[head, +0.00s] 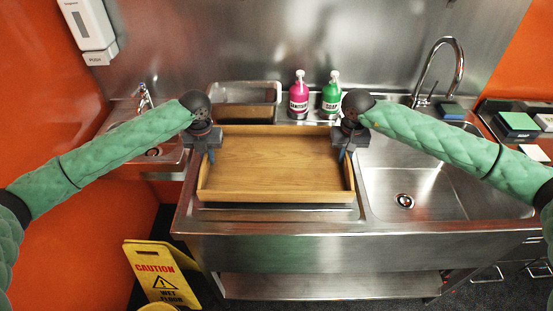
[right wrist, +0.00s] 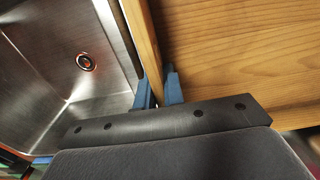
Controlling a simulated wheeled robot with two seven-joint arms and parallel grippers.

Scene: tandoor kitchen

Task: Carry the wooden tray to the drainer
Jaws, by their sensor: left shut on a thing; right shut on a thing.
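The wooden tray (head: 275,162) is empty and looks level over the steel drainer surface (head: 285,214) left of the sink. I cannot tell whether it touches the steel. My left gripper (head: 211,157) is shut on the tray's left wall. My right gripper (head: 345,154) is shut on its right wall. In the right wrist view, the blue fingers (right wrist: 160,90) straddle the tray's wall, with the tray floor (right wrist: 235,50) on one side and the sink basin on the other. Most of the drainer is hidden under the tray.
The sink basin (head: 425,190) lies right of the tray, with a tall faucet (head: 455,65) behind it. A pink sanitizer bottle (head: 299,97), a green soap bottle (head: 332,97) and a steel pan (head: 245,102) stand behind. A yellow caution sign (head: 160,275) stands at lower left.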

